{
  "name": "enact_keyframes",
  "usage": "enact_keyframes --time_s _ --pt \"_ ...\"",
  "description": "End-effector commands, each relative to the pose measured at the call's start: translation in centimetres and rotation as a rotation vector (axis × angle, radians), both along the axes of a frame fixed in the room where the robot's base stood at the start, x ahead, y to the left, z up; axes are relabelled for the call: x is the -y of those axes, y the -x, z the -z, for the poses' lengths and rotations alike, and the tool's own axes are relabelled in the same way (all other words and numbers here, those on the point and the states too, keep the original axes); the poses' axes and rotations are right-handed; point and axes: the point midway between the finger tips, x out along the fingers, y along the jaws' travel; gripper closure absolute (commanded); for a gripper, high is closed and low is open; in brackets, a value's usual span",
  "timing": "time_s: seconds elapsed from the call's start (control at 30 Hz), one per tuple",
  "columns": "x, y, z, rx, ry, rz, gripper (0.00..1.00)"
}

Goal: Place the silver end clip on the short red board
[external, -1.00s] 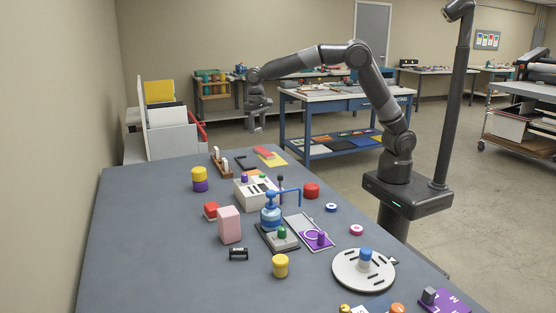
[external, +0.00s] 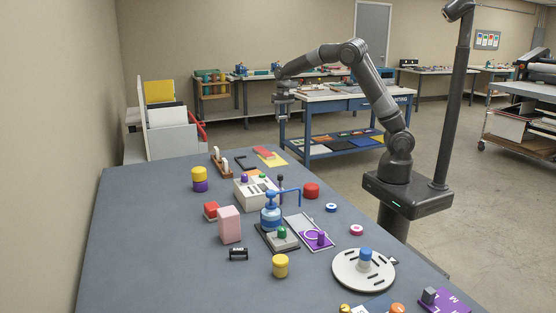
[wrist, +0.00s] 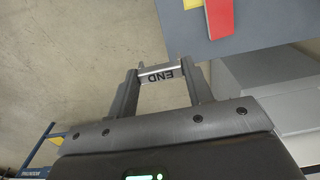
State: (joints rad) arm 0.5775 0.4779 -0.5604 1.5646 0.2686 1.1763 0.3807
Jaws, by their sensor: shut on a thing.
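My gripper (external: 283,115) is raised in the air beyond the far right corner of the grey-blue table. In the wrist view, my gripper (wrist: 160,75) is shut on the silver end clip (wrist: 159,73), a small bar marked END held between the two fingertips. The clip is too small to make out in the external view. The short red board (external: 263,152) lies at the far end of the table, overlapping a yellow board (external: 274,160). The red board (wrist: 219,17) also shows at the top of the wrist view, apart from the clip.
A black bracket (external: 245,163) and a brown rack (external: 221,166) lie left of the boards. A blue-framed bench (external: 345,97) stands behind. Bare floor shows below my gripper in the wrist view.

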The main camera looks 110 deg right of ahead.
Motion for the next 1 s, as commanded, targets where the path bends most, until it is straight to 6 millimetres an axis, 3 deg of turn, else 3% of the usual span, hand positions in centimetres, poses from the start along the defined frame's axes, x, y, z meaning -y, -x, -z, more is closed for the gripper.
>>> enact_keyframes --time_s 0.23,0.7,1.0 --pt "-0.3 -1.1 2.7 -0.002 -0.001 -0.003 0.75" --pt "-2.9 -10.3 8.4 -0.002 0.001 -0.003 0.75" --pt "-3.2 -11.3 10.3 -0.002 -0.001 0.0 0.75"
